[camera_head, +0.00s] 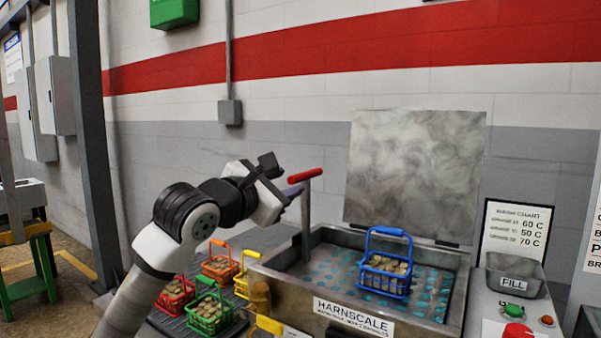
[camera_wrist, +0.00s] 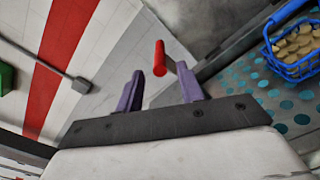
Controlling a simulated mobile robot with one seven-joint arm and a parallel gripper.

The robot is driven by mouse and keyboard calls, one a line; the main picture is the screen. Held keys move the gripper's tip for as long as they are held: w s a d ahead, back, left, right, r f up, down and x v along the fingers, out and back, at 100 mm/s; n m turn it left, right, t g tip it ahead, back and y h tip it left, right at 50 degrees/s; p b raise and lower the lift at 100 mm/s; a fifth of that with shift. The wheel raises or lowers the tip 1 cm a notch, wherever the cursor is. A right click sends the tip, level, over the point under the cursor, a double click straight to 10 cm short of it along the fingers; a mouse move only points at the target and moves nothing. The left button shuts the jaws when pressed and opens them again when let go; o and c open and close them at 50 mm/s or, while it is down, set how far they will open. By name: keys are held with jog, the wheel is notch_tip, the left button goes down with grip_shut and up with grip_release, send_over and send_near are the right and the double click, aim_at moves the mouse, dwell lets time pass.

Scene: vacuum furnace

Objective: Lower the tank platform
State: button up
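The tank (camera_head: 365,316), labelled HARNSCALE, stands with its lid (camera_head: 415,175) raised. Inside is a platform (camera_head: 338,262) with teal round spots; it also shows in the wrist view (camera_wrist: 237,84). A blue basket (camera_head: 385,285) of tan pieces sits on it and shows in the wrist view (camera_wrist: 295,72). A grey post with a red crossbar handle (camera_head: 305,175) rises at the tank's left side. My gripper (camera_head: 292,191) is beside this handle. In the wrist view its purple fingers are apart, with the red handle (camera_wrist: 160,55) showing beyond their tips; contact cannot be told.
Red (camera_head: 174,294), orange (camera_head: 219,267), green (camera_head: 209,314) and yellow (camera_head: 241,284) baskets stand on a dark rack left of the tank. A metal FILL bin (camera_head: 515,275) and green and red buttons (camera_head: 517,331) are at the right. The wall behind is clear near my gripper.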

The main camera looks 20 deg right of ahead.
aim_at(301, 177)
jog(key=p+x, duration=0.1)
jog(key=x, duration=0.5)
jog(key=shift+w+d, duration=0.1)
jog(key=shift+d, duration=0.05)
grip_shut()
